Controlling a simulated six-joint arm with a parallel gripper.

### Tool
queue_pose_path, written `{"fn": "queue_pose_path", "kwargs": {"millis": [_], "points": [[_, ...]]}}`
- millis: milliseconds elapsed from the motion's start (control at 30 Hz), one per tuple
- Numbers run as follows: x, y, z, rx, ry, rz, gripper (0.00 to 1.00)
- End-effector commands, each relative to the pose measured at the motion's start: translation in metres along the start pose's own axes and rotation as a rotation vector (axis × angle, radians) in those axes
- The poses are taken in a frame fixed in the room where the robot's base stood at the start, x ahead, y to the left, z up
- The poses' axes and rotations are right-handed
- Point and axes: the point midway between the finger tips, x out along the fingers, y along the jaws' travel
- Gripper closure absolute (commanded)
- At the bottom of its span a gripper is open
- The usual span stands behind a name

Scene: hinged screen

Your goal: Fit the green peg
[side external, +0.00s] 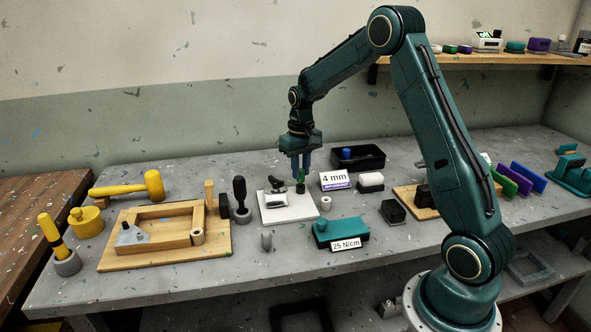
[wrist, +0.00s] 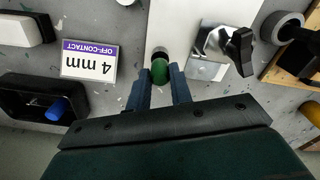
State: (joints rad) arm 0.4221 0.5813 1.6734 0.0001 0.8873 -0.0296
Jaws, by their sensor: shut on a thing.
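The green peg (wrist: 160,70) is between the two blue fingers of my gripper (wrist: 163,88), which is shut on it. In the side external view my gripper (side external: 301,165) points down over the white plate (side external: 290,211), with the peg (side external: 300,175) upright at its tips. A small dark round piece (wrist: 160,52) shows right beside the peg's end, at the plate's edge in the wrist view. I cannot tell whether the peg touches it or is inside it. A metal clamp with a black knob (wrist: 239,52) stands on the plate beside the peg.
A sign reading 4 mm (side external: 336,180) and a black tray (side external: 373,161) with a blue peg (side external: 346,154) stand behind right. A wooden frame (side external: 118,255) lies left. A teal block (side external: 342,232) sits in front right. A small grey cylinder (side external: 266,240) stands in front.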

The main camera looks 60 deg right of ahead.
Motion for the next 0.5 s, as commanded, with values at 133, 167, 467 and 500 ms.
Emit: {"fn": "queue_pose_path", "kwargs": {"millis": [133, 167, 467, 500], "points": [[0.004, 0.0, 0.0, 0.0, 0.0, 0.0, 1.0], [0.004, 0.0, 0.0, 0.0, 0.0, 0.0, 1.0], [0.011, 0.0, 0.0, 0.0, -0.002, 0.0, 1.0], [0.012, 0.0, 0.0, 0.0, -0.002, 0.0, 1.0]]}}
